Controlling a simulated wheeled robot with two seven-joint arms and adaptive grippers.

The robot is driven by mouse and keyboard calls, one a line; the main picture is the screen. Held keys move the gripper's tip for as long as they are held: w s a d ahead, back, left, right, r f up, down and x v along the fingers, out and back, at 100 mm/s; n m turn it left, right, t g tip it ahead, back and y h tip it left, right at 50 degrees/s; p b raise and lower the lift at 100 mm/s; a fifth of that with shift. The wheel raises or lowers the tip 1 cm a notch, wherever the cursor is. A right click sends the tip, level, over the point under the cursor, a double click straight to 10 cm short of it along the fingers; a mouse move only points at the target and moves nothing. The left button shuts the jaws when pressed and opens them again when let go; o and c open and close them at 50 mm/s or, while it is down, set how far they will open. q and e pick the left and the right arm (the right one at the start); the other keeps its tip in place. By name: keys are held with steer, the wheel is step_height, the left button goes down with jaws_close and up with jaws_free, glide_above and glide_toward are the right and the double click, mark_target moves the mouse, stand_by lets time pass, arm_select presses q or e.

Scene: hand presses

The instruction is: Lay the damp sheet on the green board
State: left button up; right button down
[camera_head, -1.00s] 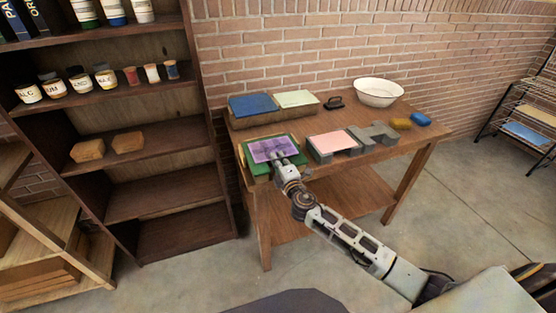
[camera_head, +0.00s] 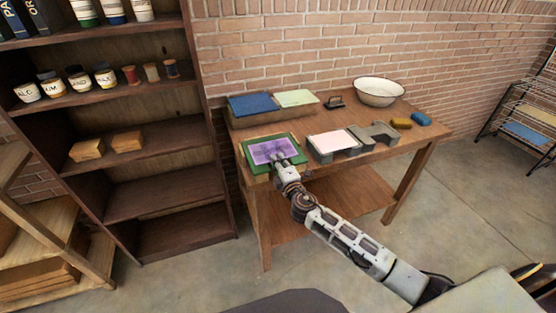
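A purple patterned sheet (camera_head: 268,150) lies flat within the rim of the green board (camera_head: 252,169), at the front left of the wooden table. Green shows around the sheet on its visible sides. My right gripper (camera_head: 279,159) is at the sheet's near edge and covers part of that edge and of the board. Its fingertips are too small to tell whether they still pinch the sheet. My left gripper is not in view.
A blue panel (camera_head: 252,104) and a pale green panel (camera_head: 295,98) lie at the table's (camera_head: 383,155) back left. A pale sheet (camera_head: 331,143) lies on a grey block to the right. A white basin (camera_head: 379,91) stands behind. A shelf (camera_head: 140,206) stands left.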

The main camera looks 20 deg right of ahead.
steer(key=shift+s+f, duration=0.1)
steer(key=shift+f, duration=0.3)
stand_by(0.5)
steer(key=c, duration=1.6)
jaws_free()
steer(key=shift+d, duration=0.1)
steer(key=shift+o, duration=1.2)
steer(key=shift+w+r, duration=0.2)
steer(key=shift+r, duration=0.1)
steer(key=shift+s, duration=0.25)
steer(key=shift+s+d, duration=0.1)
steer(key=shift+s, duration=2.85)
